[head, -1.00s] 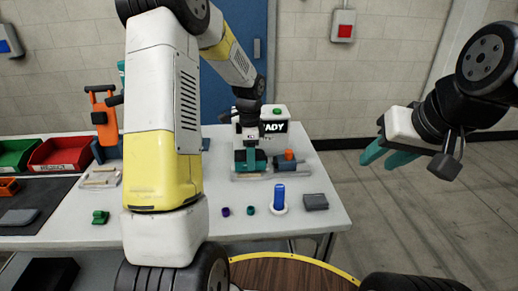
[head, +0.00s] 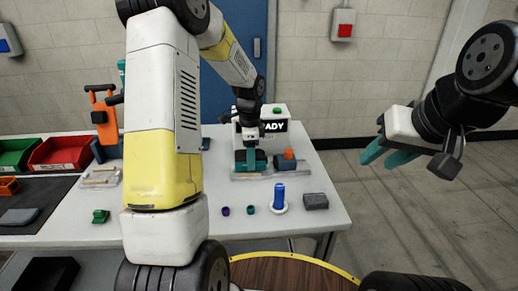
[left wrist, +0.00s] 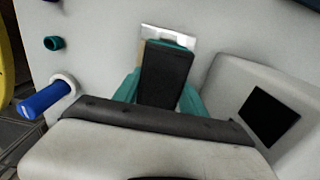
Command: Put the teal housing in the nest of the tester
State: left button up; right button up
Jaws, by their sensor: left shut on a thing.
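The teal housing (left wrist: 170,43) shows in the left wrist view as a teal rim around a dark block. It lies between the teal fingers of my left gripper (left wrist: 160,90), which is shut on it. In the head view my left gripper (head: 250,165) is low at the front of the tester (head: 279,112), a white box with a green lamp and a lit display partly hidden by my arm. A pale plate (left wrist: 150,34) shows just beyond the housing; I cannot tell if the housing touches it, and the nest is hidden. My right gripper (head: 378,155) is open and empty, right of the table.
An orange-topped grey part (head: 289,157) stands right of my left gripper. Nearer are a blue cylinder in a white ring (head: 279,195), a grey block (head: 315,201) and small purple and teal rings. Red (head: 62,153) and green bins stand left. My left arm hides mid-table.

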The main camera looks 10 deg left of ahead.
pick_arm(q)
jog(key=shift+f, duration=0.35)
jog(key=o, duration=1.6)
jog(key=shift+c, duration=0.2)
notch_tip(320, 180, up, 8)
jog(key=shift+f, duration=0.25)
jog(key=shift+r, duration=0.1)
